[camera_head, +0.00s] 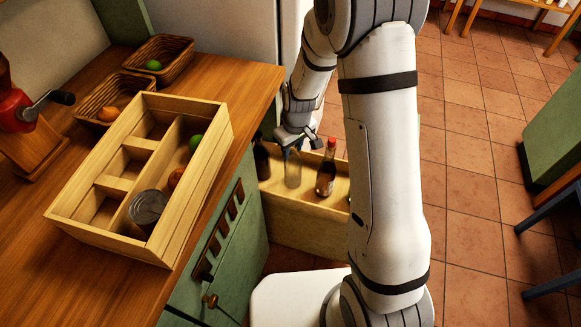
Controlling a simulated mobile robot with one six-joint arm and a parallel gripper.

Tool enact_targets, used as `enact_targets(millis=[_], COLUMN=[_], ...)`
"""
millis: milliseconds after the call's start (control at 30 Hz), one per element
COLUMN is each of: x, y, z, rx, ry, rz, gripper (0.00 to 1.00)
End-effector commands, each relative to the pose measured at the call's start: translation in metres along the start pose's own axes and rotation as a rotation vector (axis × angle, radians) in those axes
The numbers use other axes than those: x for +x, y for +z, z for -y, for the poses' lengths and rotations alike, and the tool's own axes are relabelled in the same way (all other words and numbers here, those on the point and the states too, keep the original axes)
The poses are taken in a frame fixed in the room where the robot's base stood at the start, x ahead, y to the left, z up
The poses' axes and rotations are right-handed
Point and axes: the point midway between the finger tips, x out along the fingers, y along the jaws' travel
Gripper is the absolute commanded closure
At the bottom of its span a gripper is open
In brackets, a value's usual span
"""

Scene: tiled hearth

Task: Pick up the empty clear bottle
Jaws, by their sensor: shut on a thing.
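The clear bottle (293,172) stands upright in or just above a wooden crate (301,216) by the green cabinet. I cannot tell whether its base touches the crate floor. It looks empty. My gripper (291,149) is above the crate and shut on the top of the clear bottle. A dark bottle with a red cap and a label (326,176) stands to the right of it in the crate. Another dark bottle (262,160) stands to the left, partly hidden by the counter edge. My arm hides the crate's right end.
A divided wooden box (66,216) on the counter holds a can (147,207) and fruit. Two baskets (119,85) (184,63) and a red grinder (17,109) stand behind and left. Tiled floor (470,200) is open at right, beside green furniture (556,132).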

Motion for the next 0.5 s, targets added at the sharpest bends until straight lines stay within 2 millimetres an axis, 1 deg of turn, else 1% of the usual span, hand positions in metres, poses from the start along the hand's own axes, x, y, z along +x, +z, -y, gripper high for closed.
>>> enact_targets(millis=[33,167,500], x=[0.0000,0.0000,-0.0003], y=[0.0001,0.0002,0.0001], z=[-0.0001,-0.0002,-0.0006], rx=[0.000,0.001,0.001], ry=[0.000,0.000,0.000], rz=[0.000,0.000,0.000], gripper=[0.89,1.00,1.00])
